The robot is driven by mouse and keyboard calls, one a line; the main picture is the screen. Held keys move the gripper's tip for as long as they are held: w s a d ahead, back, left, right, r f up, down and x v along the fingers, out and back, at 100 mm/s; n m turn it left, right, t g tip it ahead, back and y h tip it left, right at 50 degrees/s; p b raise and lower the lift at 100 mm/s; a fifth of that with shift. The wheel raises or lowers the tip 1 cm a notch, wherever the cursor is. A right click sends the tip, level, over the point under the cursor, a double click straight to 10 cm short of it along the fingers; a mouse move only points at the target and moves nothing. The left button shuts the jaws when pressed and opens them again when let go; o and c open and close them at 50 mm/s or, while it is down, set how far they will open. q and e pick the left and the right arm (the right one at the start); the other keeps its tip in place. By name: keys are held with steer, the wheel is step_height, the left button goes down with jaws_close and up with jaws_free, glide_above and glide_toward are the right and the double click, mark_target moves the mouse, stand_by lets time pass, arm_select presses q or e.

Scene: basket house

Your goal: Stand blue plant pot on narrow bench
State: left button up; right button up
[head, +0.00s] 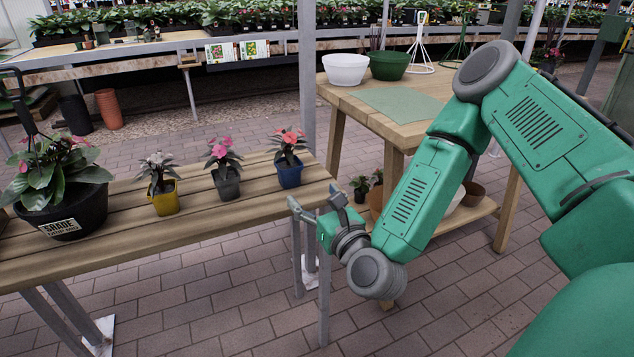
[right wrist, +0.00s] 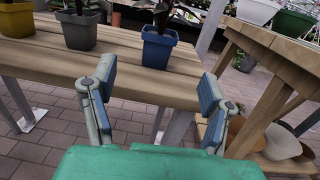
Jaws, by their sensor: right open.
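The blue plant pot (head: 290,175) holds a plant with pink-red flowers. It stands upright on the right end of the slatted narrow bench (head: 130,228) in the head view. In the right wrist view the blue pot (right wrist: 158,47) stands on the bench (right wrist: 125,78), ahead of and between my gripper's fingers. My right gripper (head: 315,206) is open and empty, just off the bench's right end, apart from the pot. It also shows in the right wrist view (right wrist: 155,95). My left gripper is not in view.
A grey pot (head: 228,185), a yellow pot (head: 164,200) and a large black planter (head: 65,215) stand in a row on the bench. A wooden table (head: 440,95) with white and green bowls stands behind right. Brick floor lies open in front.

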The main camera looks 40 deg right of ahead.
steer(key=s+a+f+n+g+y, duration=0.3)
steer(key=s+a+f+n+g, duration=0.15)
steer(key=f+n, duration=0.45)
steer(key=s+a+f+n+g+y, duration=0.35)
steer(key=a+f+n, duration=0.25)
steer(key=f+n, duration=0.3)
steer(key=s+d+f+n+g+h, duration=0.1)
steer(key=s+f+n+g, duration=0.3)
steer(key=s+n, duration=0.6)
steer(key=s+d+f+n+g+h, duration=0.2)
steer(key=s+f+n+g, duration=0.2)
steer(key=s+n, duration=0.6)
steer(key=shift+d+n+g, duration=0.25)
steer(key=shift+n+g, duration=0.15)
steer(key=shift+g, duration=0.4)
